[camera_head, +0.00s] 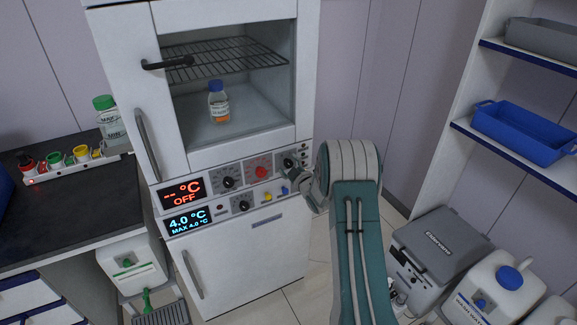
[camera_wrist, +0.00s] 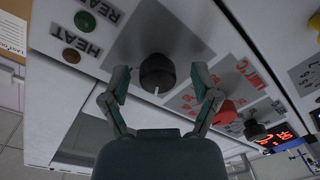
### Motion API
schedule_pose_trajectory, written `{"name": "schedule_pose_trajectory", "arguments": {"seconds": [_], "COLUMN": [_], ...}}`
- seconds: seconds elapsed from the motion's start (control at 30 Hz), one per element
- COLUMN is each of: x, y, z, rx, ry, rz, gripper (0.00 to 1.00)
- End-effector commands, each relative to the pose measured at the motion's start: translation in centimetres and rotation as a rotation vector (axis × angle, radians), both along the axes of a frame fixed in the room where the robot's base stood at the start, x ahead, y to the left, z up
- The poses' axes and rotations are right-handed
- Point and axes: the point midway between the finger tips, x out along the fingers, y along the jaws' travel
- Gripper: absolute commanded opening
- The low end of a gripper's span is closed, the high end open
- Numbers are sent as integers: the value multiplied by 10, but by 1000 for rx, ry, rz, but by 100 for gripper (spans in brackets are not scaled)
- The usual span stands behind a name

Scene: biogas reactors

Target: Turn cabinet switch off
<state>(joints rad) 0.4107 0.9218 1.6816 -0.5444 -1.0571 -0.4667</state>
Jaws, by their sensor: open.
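The white cabinet (camera_head: 241,150) stands in the middle of the head view, with a control panel of knobs below its window. In the wrist view a black rotary switch (camera_wrist: 157,71) with a white pointer line sits on a grey plate. My gripper (camera_wrist: 160,78) is open, with one fingertip on each side of this switch; I cannot tell whether they touch it. In the head view the rightmost black knob (camera_head: 289,162) is beside my gripper (camera_head: 307,172), which partly hides the panel's right end. The upper red display (camera_head: 182,192) reads "-- °C OFF"; the blue one (camera_head: 187,221) reads 4.0 °C.
A red knob (camera_head: 262,172) and another black knob (camera_head: 228,182) sit left on the same panel. A bottle (camera_head: 218,104) stands inside the cabinet. A dark bench (camera_head: 60,215) is at left; a grey box (camera_head: 445,250) and white canisters (camera_head: 500,285) are at right.

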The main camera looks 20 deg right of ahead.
Motion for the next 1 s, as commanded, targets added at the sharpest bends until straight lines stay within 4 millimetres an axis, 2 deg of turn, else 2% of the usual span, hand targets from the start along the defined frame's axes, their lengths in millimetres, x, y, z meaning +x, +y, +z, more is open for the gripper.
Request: {"name": "schedule_pose_trajectory", "arguments": {"seconds": [0.13, 0.23, 0.6, 0.7, 0.83, 1.0], "x": [-5, -18, -91, -105, -116, -118], "y": [-1, -2, -5, -7, -7, -6], "z": [0, 1, 3, 3, 4, 3], "rx": [0, 0, 1, 0, 0, 0], "ry": [0, 1, 3, 2, 1, 2], "rz": [-1, -2, -1, -2, 0, 1], "gripper": [78, 78, 78, 78, 78, 78]}}
